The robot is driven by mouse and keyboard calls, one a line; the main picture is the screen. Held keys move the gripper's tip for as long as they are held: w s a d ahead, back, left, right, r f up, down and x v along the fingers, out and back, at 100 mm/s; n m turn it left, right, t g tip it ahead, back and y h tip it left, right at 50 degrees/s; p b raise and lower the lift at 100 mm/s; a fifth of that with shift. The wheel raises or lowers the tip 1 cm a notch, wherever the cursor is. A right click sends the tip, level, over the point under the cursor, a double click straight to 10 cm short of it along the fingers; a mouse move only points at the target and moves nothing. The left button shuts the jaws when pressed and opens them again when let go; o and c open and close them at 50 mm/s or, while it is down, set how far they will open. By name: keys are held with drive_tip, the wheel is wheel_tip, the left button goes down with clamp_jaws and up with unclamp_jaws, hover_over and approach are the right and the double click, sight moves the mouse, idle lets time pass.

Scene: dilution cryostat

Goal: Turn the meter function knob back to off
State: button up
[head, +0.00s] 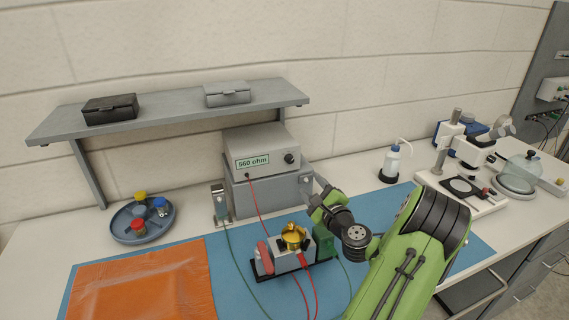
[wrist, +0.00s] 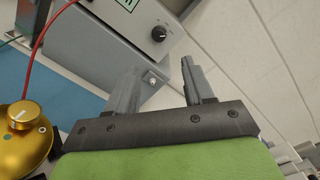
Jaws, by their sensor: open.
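The meter (head: 262,143) is a grey box with a display reading "560 ohm", standing on a larger grey box. Its black function knob (head: 290,158) is at the right of the front face. The knob also shows in the wrist view (wrist: 159,33), above and beyond the fingertips. Its setting is too small to read. My gripper (wrist: 157,72) is open and empty, its fingers pointing toward the grey boxes. In the head view my gripper (head: 312,188) is below and right of the knob, apart from it, with its fingertips partly hard to make out.
A gold dome-shaped part (head: 293,237) sits in a fixture on the blue mat (head: 400,207), with red and green leads around it. A shelf (head: 170,113) hangs above the meter. An orange cloth (head: 140,285) and a round tray (head: 120,228) are at left. A microscope (head: 470,165) stands at right.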

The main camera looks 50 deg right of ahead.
sight(291, 161)
drive_tip(key=p+x, duration=0.2)
drive_tip(key=x, duration=1.1)
drive_tip(key=shift+w+p, duration=0.15)
drive_tip(key=shift+p, duration=0.15)
drive_tip(key=shift+a+f, duration=0.1)
clamp_jaws()
